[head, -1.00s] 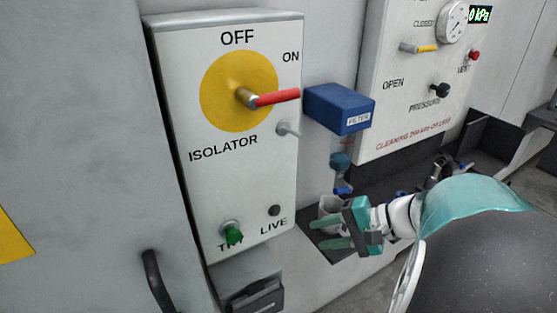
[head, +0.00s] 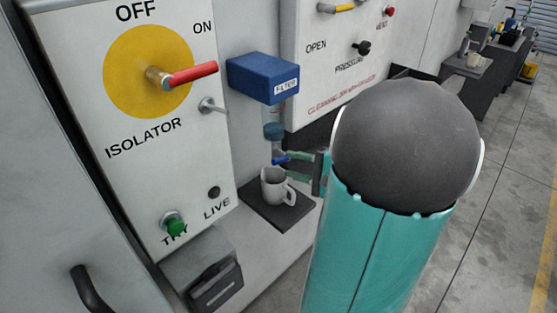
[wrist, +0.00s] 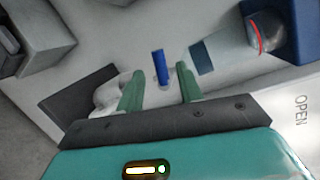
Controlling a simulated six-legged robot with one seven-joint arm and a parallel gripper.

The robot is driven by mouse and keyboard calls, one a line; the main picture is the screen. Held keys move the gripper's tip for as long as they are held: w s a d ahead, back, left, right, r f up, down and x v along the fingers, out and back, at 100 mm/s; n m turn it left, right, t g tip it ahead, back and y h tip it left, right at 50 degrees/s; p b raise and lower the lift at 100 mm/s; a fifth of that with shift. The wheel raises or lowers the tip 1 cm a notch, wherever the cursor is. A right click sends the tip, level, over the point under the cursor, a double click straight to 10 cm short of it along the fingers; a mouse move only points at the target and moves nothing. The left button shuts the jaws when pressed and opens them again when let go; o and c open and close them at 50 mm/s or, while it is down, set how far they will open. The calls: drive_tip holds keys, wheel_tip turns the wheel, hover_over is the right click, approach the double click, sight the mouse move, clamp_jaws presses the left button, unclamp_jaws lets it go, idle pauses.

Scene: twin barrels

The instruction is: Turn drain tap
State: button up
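The drain tap (head: 281,159) is a small blue lever below the filter bowl (head: 273,126), under the blue filter box (head: 263,78). In the wrist view the blue tap lever (wrist: 160,67) stands between the two green fingertips and a little beyond them. My gripper (head: 301,160) is just right of the tap at about its height, partly hidden behind my arm. In the wrist view my gripper (wrist: 158,85) has its fingers apart with nothing held. I cannot tell whether a finger touches the lever.
A white mug (head: 274,188) stands on a dark tray (head: 285,214) just below the tap. The isolator panel (head: 135,190) with its red handle (head: 192,74) is at left. The pressure panel (head: 325,80) is behind, right of the filter. Open floor lies at far right.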

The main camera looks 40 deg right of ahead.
sight(280, 157)
drive_tip(key=x, duration=0.5)
clamp_jaws()
drive_tip(key=shift+d+r+m+t+y, duration=0.15)
drive_tip(key=shift+r+m+t+y, duration=0.1)
drive_tip(key=shift+m, duration=0.75)
drive_tip(key=shift+d+r+m+t+y, duration=0.2)
drive_tip(key=shift+r+m+t+y, duration=0.1)
drive_tip(key=shift+m, duration=0.7)
drive_tip(key=shift+h, duration=0.25)
unclamp_jaws()
